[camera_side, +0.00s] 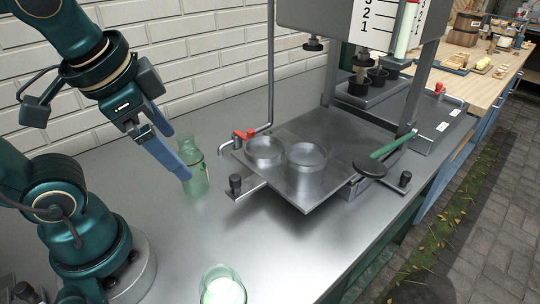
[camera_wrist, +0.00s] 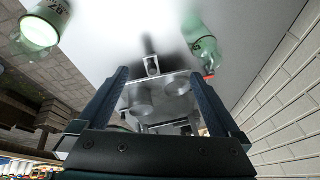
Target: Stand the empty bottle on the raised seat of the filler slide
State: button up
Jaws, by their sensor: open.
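The empty bottle (camera_side: 197,175) is clear green glass and stands upright on the steel bench, left of the filler slide. It also shows in the wrist view (camera_wrist: 206,46), at the upper right. My gripper (camera_side: 176,155) is open with nothing between its fingers. Its near finger overlaps the bottle in the side view, but in the wrist view (camera_wrist: 157,73) the bottle lies outside the fingers. The filler slide (camera_side: 325,180) is a flat metal plate with two round seats, the left one (camera_side: 265,149) and the right one (camera_side: 306,158). Both seats are bare.
A second green bottle with white contents (camera_side: 222,290) stands at the front bench edge. A pipe with a red valve (camera_side: 243,134) rises beside the slide. A green-handled lever (camera_side: 390,146) is at its right, and the filler body (camera_side: 345,20) overhangs behind.

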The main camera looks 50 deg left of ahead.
jog(key=a+f+m+g+y, duration=0.1)
jog(key=a+f+m+y, duration=0.15)
jog(key=m, duration=0.25)
notch_tip(320, 180, up, 4)
jog(key=m+t+y, duration=0.4)
jog(key=m+y, duration=0.3)
jog(key=m, duration=1)
send_over(194, 164)
jog(key=f, duration=1)
jog(key=a+f, duration=0.1)
jog(key=f, duration=0.5)
jog(key=shift+s, duration=0.4)
jog(key=shift+w+a+f, duration=0.1)
jog(key=shift+a+f, duration=0.05)
jog(key=shift+x, duration=2.35)
grip_shut()
